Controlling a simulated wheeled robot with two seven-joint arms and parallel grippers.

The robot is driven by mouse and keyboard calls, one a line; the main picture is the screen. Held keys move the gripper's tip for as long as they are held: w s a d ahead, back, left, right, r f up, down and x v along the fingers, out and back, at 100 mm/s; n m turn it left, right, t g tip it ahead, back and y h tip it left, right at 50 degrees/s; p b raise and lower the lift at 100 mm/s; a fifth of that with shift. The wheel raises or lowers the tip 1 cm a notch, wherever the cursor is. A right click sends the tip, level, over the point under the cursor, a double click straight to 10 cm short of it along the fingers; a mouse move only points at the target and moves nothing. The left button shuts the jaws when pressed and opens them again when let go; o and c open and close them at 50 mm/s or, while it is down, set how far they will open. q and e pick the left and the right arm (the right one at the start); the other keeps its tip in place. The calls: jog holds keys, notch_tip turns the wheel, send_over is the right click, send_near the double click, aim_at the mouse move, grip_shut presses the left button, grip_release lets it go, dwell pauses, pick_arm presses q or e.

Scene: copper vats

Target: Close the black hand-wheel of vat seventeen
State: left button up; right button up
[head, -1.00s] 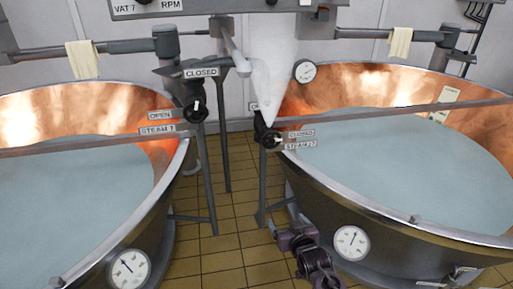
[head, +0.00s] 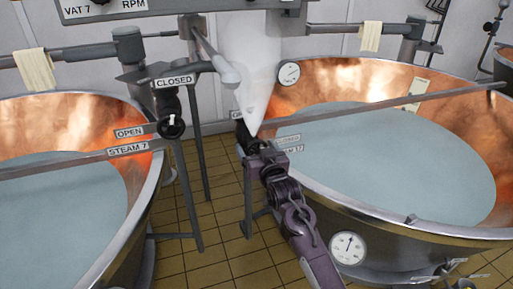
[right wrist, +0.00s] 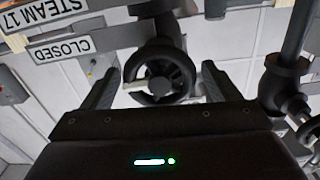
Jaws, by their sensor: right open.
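The black hand-wheel (right wrist: 159,84) of vat seventeen shows in the right wrist view, with its round rim facing me and a pale mark at its left. The upside-down labels STEAM 17 (right wrist: 44,12) and CLOSED (right wrist: 59,50) are beside it. My right gripper (right wrist: 160,72) is open, with one finger on each side of the wheel and visible gaps between. In the head view my right gripper (head: 264,157) is at the left rim of the right vat (head: 355,82) and mostly hides the wheel. My left gripper is not in view.
The left vat (head: 108,112) has its own black hand-wheel (head: 171,123), with OPEN, CLOSED and STEAM 7 labels. A white cone (head: 249,75) hangs just behind my right gripper. A dial (head: 348,247) is on the right vat's front. Tiled floor (head: 215,225) lies between the vats.

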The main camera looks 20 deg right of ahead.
jog(key=shift+w, duration=0.1)
jog(key=c, duration=1)
jog(key=shift+o, duration=0.2)
jog(key=shift+r+m+p, duration=0.15)
jog(key=shift+m+p, duration=0.4)
jog(key=shift+m, duration=0.05)
jog(key=shift+m+p, duration=0.3)
jog(key=shift+m, duration=0.6)
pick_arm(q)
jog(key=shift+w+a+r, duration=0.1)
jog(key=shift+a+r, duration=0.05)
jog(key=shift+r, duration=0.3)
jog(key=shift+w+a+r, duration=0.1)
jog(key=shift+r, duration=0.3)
pick_arm(e)
jog(key=o, duration=1)
jog(key=shift+c, duration=0.2)
jog(key=shift+f, duration=0.2)
